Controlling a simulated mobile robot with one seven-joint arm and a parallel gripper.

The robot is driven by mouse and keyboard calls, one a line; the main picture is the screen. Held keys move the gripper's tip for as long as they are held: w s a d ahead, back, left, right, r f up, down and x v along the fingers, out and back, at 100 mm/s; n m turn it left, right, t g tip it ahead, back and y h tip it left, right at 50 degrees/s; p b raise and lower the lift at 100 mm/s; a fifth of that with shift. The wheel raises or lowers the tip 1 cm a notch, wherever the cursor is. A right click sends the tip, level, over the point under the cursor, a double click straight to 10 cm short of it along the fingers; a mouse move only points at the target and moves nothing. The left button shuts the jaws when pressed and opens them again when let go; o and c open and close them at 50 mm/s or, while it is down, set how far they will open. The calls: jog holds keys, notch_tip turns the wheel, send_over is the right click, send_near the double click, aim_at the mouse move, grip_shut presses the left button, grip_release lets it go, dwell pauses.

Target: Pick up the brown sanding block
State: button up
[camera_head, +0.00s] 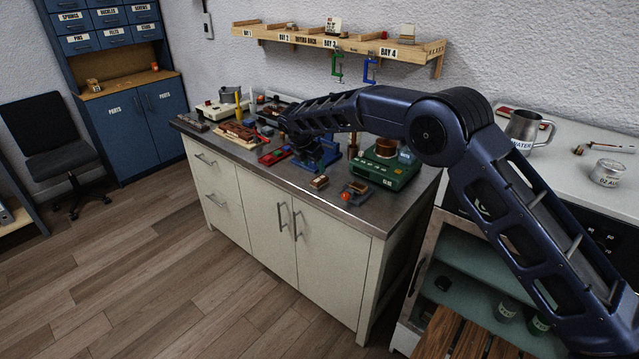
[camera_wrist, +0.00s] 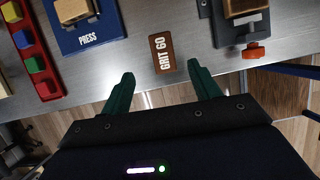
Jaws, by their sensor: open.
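The brown sanding block, labelled "GRIT 60" (camera_wrist: 161,55), lies on the metal bench top near its front edge. In the head view it is a small brown block (camera_head: 319,182) by the bench's front edge. My gripper (camera_wrist: 163,84) is open, with its two green fingers spread apart. In the wrist view the block appears just beyond the fingertips, roughly centred between them, with nothing held. In the head view the arm reaches over the bench and the fingers cannot be made out clearly.
In the wrist view a blue press (camera_wrist: 85,30) and a red tray of coloured blocks (camera_wrist: 28,50) stand left of the block. A dark fixture with an orange knob (camera_wrist: 252,50) stands right. A green scale-like device (camera_head: 385,170) sits behind on the bench.

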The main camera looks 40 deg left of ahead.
aim_at(320, 179)
jog(key=shift+x, duration=3.8)
jog(key=shift+s+d, duration=0.1)
jog(key=shift+d, duration=0.1)
jog(key=c, duration=1.1)
jog(key=shift+r, duration=0.1)
